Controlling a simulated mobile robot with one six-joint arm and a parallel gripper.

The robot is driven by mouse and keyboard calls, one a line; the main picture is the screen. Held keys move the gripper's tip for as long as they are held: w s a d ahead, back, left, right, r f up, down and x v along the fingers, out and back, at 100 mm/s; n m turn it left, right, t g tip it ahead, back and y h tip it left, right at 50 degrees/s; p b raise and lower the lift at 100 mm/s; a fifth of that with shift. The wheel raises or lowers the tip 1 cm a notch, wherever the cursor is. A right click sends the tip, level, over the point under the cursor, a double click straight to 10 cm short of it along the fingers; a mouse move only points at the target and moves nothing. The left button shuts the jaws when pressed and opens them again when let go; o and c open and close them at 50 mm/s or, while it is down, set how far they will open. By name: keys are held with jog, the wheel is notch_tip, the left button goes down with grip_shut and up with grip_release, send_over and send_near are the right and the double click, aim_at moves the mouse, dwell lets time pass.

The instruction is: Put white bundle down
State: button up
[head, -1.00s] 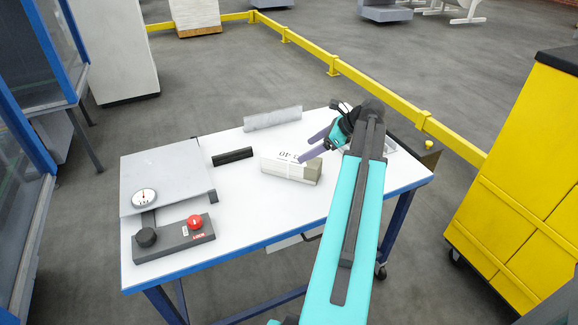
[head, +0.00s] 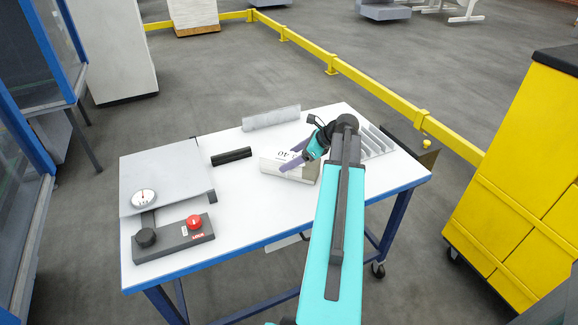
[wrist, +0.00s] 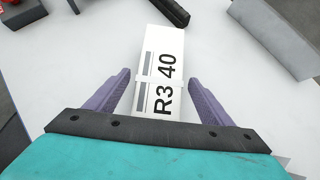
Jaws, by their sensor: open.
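The white bundle (head: 277,168) lies on the white table (head: 249,221) near its middle, with a light band around it and black print on top. In the wrist view the bundle (wrist: 160,50) reads "R3 40" and lies between the two purple fingers. My gripper (head: 292,163) is at the right part of the bundle, with its fingers apart. In the wrist view my gripper (wrist: 159,88) is open, with a gap on each side of the bundle. The bundle's near end is hidden behind the gripper's body.
A grey scale (head: 170,173) and a control box with a red button (head: 193,222) stand at the left. A black bar (head: 231,157) and a grey block (head: 271,118) lie behind the bundle. A ribbed grey rack (head: 377,141) is at the right.

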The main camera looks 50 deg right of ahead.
jog(key=shift+f, duration=0.1)
jog(key=shift+p+x, duration=0.55)
jog(key=shift+x, duration=2)
grip_shut()
